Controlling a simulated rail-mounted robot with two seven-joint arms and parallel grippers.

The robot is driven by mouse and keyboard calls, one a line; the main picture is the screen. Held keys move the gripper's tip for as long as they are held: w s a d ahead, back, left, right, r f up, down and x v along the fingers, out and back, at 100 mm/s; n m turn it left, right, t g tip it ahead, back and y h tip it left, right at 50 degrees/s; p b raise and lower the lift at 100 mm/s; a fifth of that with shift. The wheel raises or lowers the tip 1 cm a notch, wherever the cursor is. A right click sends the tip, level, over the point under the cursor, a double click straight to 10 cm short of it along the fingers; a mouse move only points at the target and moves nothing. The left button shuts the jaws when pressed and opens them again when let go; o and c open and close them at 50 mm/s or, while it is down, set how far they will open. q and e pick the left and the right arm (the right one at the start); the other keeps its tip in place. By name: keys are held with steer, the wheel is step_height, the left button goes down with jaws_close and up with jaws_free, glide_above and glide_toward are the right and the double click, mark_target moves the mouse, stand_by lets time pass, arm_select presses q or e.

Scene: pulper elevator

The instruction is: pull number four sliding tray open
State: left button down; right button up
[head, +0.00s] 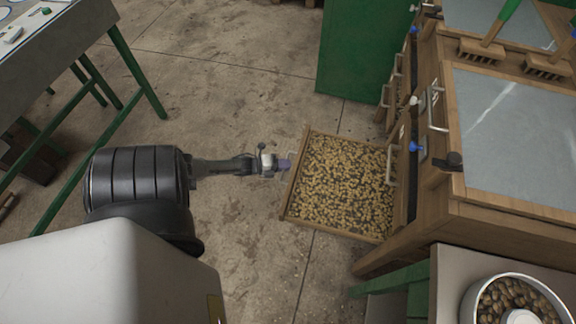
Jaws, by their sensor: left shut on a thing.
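A wooden sliding tray (341,186) full of tan beans sticks out to the left from the wooden cabinet (489,206), low above the floor. I cannot read a number on it. My left gripper (284,164) reaches in from the left and is at the middle of the tray's left front board. It is shut there on the tray's front; the fingers and the exact grip are small and partly hidden. My right gripper is not in view.
Other metal handles (436,108) show on the cabinet's left side. A green panel (363,48) stands behind the tray. A green-legged table (50,60) is at upper left. A bowl of beans (515,302) sits at lower right. Concrete floor (225,70) left of the tray is clear.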

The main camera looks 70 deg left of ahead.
arm_select(q)
steer(key=c, duration=1.2)
jaws_free()
steer(key=p+v, duration=0.3)
steer(key=v, duration=1)
steer(key=shift+s, duration=0.4)
steer(key=shift+r, duration=0.15)
